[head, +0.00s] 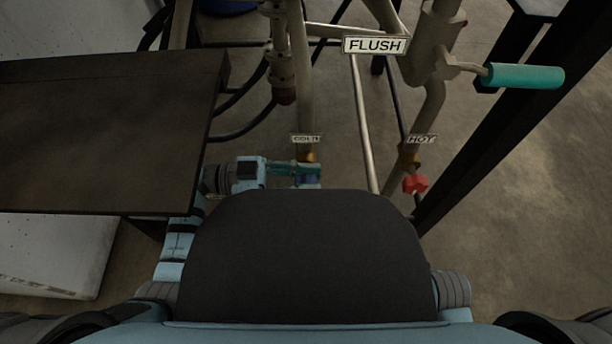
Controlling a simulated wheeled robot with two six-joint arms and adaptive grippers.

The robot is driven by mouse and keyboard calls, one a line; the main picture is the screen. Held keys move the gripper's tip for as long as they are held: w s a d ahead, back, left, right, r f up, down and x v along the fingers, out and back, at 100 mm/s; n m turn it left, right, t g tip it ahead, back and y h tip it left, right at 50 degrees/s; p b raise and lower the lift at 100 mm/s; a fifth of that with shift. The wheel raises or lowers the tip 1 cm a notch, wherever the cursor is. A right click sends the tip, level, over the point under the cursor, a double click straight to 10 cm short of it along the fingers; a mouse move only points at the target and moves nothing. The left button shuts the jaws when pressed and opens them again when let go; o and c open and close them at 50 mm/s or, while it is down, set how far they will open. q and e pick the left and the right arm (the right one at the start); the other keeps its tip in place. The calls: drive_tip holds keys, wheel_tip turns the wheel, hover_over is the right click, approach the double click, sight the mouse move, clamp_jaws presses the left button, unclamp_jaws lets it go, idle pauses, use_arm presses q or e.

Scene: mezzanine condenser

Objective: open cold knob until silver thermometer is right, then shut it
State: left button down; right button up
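The COLD label (305,139) hangs on a pale vertical pipe (304,95) with a brass fitting below it. My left gripper (308,174) reaches in from the left at the valve under this label. A small dark blue part, seemingly the cold knob (312,180), shows at its fingertips and is mostly hidden. I cannot tell whether the fingers are closed on it. My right gripper is out of view. No silver thermometer can be made out in this view.
A red knob (415,184) sits under the HOT label (422,139) on the right pipe. A FLUSH sign (375,45) and a teal-handled lever (524,76) are above. A dark tabletop (100,130) is at left, and a black beam (500,130) slants at right.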

sight(302, 179)
use_arm(q)
drive_tip(key=shift+a+h+p, duration=0.1)
drive_tip(key=shift+h+p, duration=0.3)
drive_tip(key=shift+h, duration=0.2)
drive_tip(key=shift+a+f+h+b, duration=0.2)
drive_tip(key=shift+h+b, duration=0.1)
drive_tip(key=shift+h, duration=0.8)
drive_tip(key=shift+r+h, duration=0.1)
drive_tip(key=shift+h, duration=0.3)
drive_tip(key=c, duration=1.4)
unclamp_jaws()
drive_tip(key=shift+c, duration=0.2)
drive_tip(key=shift+r, duration=0.1)
wheel_tip(302, 179, up, 10)
drive_tip(key=shift+f, duration=0.1)
